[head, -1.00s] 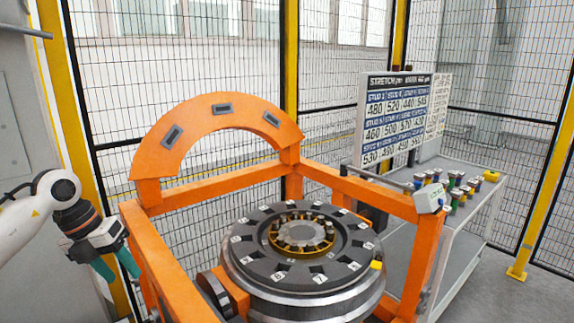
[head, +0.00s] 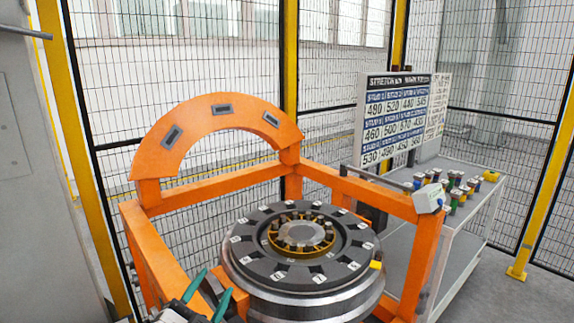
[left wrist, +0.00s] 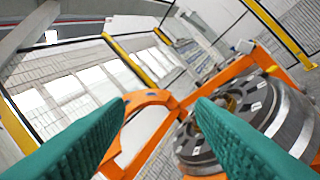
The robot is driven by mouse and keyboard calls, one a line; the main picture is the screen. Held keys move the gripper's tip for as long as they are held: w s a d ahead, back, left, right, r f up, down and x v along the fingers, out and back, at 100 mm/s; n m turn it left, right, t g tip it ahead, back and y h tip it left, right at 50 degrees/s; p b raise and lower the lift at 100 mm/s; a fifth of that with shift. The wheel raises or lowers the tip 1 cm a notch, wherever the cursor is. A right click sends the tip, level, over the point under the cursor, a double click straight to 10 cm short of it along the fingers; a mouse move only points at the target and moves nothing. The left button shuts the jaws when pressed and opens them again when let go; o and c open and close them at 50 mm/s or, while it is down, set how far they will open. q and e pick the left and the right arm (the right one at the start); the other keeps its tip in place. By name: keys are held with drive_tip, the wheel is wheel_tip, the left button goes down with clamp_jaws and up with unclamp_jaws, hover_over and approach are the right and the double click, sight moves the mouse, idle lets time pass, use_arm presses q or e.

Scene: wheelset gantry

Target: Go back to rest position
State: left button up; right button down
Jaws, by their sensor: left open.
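My left gripper (head: 207,291) is at the bottom of the head view, low beside the orange gantry frame (head: 152,243) and left of the wheelset. Its two green fingers are spread apart with nothing between them. In the left wrist view the open fingers (left wrist: 160,112) frame the orange arch (left wrist: 150,97) and the wheel (left wrist: 285,115) beyond them. In the head view the round grey wheelset (head: 300,250), with numbered marks on its top, lies inside the gantry. My right gripper does not show in either view.
Black mesh fencing with yellow posts (head: 291,75) encloses the back. The gantry's orange bars stand close to my left gripper.

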use_arm(q)
drive_tip(key=s+a+f+n+g+y, duration=0.2)
drive_tip(key=f+n+y, duration=0.1)
drive_tip(key=f, duration=0.2)
drive_tip(key=s+a+f+n+g+y, duration=0.2)
drive_tip(key=s+a+f+n+y, duration=0.1)
drive_tip(key=f, duration=0.2)
drive_tip(key=s+f+n+g, duration=0.1)
drive_tip(key=s+f+g, duration=0.35)
drive_tip(key=s, duration=0.35)
drive_tip(key=s+a+f+n+g, duration=0.1)
drive_tip(key=s+f+n+g, duration=0.1)
drive_tip(key=s+f+g, duration=0.4)
drive_tip(key=s+f+n+g, duration=0.1)
drive_tip(key=s+f+g, duration=0.15)
drive_tip(key=s, duration=0.65)
wheel_tip(320, 180, down, 37)
drive_tip(key=s+b, duration=0.1)
drive_tip(key=b, duration=0.9)
drive_tip(key=s+a+f+b, duration=0.1)
drive_tip(key=s+f+b, duration=0.2)
drive_tip(key=s+f, duration=0.5)
drive_tip(key=s+a+f+g+b, duration=0.1)
drive_tip(key=s+f+b, duration=0.3)
drive_tip(key=s+f, duration=0.4)
wheel_tip(320, 180, down, 7)
drive_tip(key=shift+s+a+f+g, duration=0.2)
drive_tip(key=shift+a+g, duration=0.1)
drive_tip(key=shift+a, duration=0.35)
